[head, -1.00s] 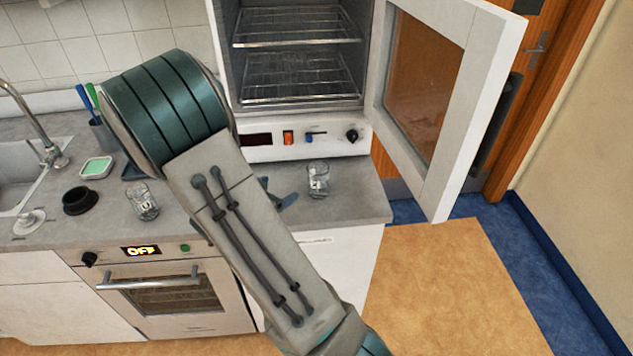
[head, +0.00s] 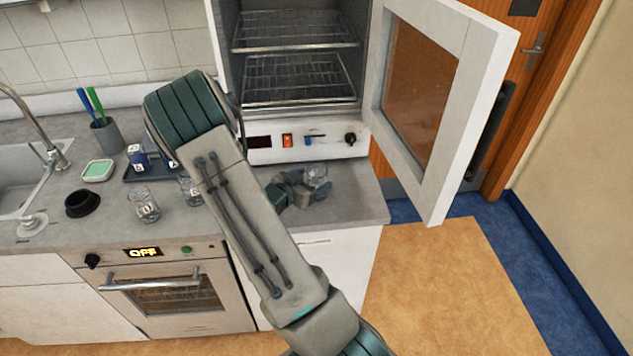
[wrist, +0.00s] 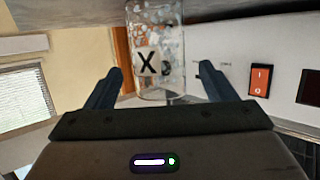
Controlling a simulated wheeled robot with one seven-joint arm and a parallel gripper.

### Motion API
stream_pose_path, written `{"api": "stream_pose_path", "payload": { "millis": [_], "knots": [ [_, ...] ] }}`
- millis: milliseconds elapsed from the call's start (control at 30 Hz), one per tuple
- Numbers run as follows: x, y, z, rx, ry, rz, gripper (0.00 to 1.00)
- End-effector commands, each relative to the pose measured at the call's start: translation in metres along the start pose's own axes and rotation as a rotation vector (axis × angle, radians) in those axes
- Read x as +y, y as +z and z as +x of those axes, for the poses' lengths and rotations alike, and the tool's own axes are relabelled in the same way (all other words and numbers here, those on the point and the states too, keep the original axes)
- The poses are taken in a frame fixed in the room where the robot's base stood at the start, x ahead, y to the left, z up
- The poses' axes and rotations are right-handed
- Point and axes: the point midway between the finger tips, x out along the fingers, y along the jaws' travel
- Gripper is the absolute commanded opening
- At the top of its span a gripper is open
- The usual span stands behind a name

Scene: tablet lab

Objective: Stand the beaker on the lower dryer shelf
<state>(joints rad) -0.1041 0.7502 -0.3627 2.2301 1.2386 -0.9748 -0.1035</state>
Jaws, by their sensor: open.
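A clear glass beaker (head: 317,174) stands on the counter below the dryer's control panel. In the wrist view the beaker (wrist: 172,72) has a label with a black X. My gripper (head: 312,188) is low beside this beaker. In the wrist view the open fingers (wrist: 160,82) lie to either side of it, with a gap on each side; I cannot tell how deep it sits between them. The dryer is open, with an upper wire shelf (head: 295,43) and a lower wire shelf (head: 298,88), both looking empty.
Two more beakers, one left (head: 143,207) and one partly behind my arm (head: 189,190), stand on the counter. The dryer door (head: 452,130) stands open to the right. A blue tray (head: 150,172), black ring (head: 82,204), green-filled dish (head: 98,170) and pen cup (head: 107,136) are left.

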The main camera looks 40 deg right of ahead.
Motion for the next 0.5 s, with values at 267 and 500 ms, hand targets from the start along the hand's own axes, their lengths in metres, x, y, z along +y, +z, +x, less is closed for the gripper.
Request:
{"api": "stream_pose_path", "payload": {
  "millis": [267, 500],
  "knots": [
    [0.001, -0.001, 0.026, -0.001, 0.000, 0.000, 0.77],
    [0.000, -0.001, 0.026, -0.001, -0.001, 0.000, 0.66]
  ]
}}
